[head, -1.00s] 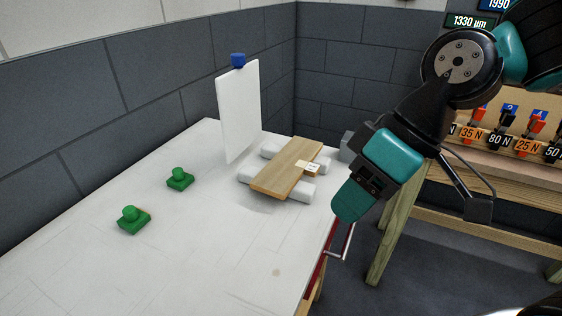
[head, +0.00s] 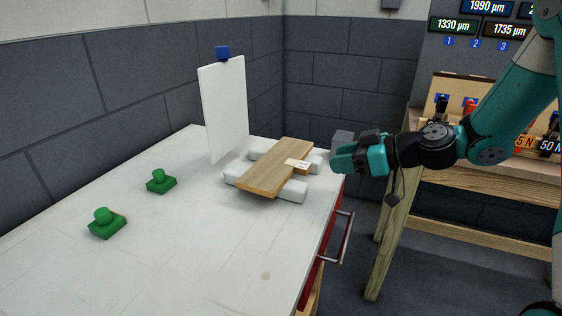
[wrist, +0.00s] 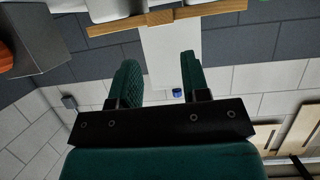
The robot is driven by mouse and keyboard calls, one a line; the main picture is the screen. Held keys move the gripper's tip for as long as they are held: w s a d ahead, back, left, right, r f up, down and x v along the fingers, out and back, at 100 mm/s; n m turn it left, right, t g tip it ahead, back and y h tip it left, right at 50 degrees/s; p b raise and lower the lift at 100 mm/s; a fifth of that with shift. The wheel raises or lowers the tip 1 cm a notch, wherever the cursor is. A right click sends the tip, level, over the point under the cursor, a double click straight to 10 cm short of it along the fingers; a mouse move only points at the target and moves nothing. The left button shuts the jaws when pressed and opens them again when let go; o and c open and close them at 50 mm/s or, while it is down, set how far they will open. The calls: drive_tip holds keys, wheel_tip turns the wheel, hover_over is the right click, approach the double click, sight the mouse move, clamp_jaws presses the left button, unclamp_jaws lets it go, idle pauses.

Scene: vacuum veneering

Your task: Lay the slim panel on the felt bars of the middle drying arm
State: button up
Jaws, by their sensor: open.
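A slim light-wood panel (head: 275,172) with a small pale tag on its right end lies across two white padded bars (head: 293,190) on the white table. In the wrist view the panel's edge (wrist: 212,9) crosses the top, beyond my fingers. My gripper (head: 335,160) is level, just right of the panel and pointing left at its tagged end. A gap separates them. In the wrist view my gripper (wrist: 158,62) has its two green fingers apart with nothing between them. I cannot make out the middle drying arm in these views.
A white upright sheet (head: 225,110) with a blue clip (head: 222,53) stands behind the panel. A grey box (head: 343,139) is near the gripper. Two green knobbed blocks (head: 107,222) (head: 160,181) sit at left. The table's front is clear. A wooden bench (head: 460,187) stands at right.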

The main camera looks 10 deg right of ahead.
sight(304, 165)
drive_tip(key=p+x, duration=0.1)
drive_tip(key=x, duration=0.8)
drive_tip(key=shift+s+f, duration=0.2)
drive_tip(key=c, duration=0.6)
drive_tip(key=shift+c, duration=0.2)
